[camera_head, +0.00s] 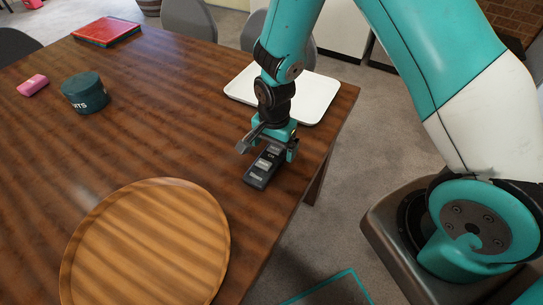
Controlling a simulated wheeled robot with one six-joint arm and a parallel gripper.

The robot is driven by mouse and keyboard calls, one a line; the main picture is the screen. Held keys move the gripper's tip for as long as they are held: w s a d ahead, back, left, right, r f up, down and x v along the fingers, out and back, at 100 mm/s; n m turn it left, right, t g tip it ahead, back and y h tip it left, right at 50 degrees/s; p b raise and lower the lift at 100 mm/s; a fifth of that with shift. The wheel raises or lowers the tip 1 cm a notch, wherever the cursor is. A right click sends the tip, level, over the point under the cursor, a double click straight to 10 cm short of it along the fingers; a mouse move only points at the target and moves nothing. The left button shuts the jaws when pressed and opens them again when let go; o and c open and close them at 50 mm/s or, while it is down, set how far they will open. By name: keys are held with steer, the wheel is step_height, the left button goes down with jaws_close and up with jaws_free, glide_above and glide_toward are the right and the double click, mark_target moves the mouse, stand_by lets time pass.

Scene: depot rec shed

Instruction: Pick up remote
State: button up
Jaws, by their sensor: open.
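The remote (261,172) is a small dark block with grey buttons. It lies on the brown wooden table (165,105) near the table's right edge. My gripper (267,150) points down over the remote's far end, with its jaws open. One finger shows to the left of the remote and the other to its right. The gripper body hides the far end of the remote. I cannot tell whether the fingers touch it.
A round wooden tray (150,245) lies in front on the left. A white tray (313,98) sits just behind my gripper. Grey chairs (188,18) stand behind.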

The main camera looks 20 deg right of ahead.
step_height(320, 180, down, 2)
steer(key=shift+c, duration=0.3)
steer(key=c, duration=1.1)
steer(key=shift+r, duration=0.1)
